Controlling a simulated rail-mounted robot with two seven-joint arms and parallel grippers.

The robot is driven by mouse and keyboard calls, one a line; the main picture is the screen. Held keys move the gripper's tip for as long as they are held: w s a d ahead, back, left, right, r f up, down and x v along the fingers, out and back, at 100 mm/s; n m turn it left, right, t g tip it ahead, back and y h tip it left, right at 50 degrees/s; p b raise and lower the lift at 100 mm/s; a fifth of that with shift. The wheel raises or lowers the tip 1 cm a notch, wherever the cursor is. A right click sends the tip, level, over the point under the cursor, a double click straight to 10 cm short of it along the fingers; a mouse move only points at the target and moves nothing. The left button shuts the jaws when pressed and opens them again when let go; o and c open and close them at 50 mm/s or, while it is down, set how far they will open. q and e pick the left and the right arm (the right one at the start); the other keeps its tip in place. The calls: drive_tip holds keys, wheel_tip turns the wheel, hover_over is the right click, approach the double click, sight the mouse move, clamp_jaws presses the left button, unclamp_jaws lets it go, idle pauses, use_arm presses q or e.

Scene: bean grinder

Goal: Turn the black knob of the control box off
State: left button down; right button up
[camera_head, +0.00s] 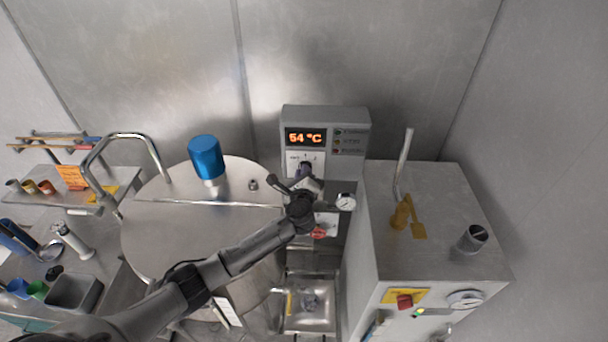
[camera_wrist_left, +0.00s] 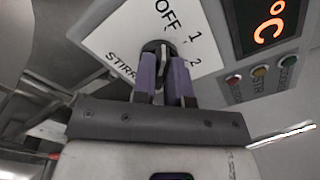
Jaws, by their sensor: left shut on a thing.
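In the head view my left gripper (camera_head: 305,172) reaches the lower left of the box and covers most of the knob. The knob's pointer direction is hard to tell. My right gripper is not seen.
Red, yellow and green buttons (camera_wrist_left: 260,72) are just right of the label plate. A large steel vat (camera_head: 150,225) with a blue motor (camera_head: 206,157) is left of my gripper. A gauge (camera_head: 345,202) is close below the box. A steel cabinet (camera_head: 435,225) stands right.

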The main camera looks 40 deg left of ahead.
use_arm(q)
drive_tip(key=c, duration=1.1)
unclamp_jaws()
drive_tip(key=shift+c, duration=0.2)
drive_tip(key=b+v, duration=0.1)
drive_tip(key=v, duration=1.2)
drive_tip(key=shift+s+d+b, duration=0.3)
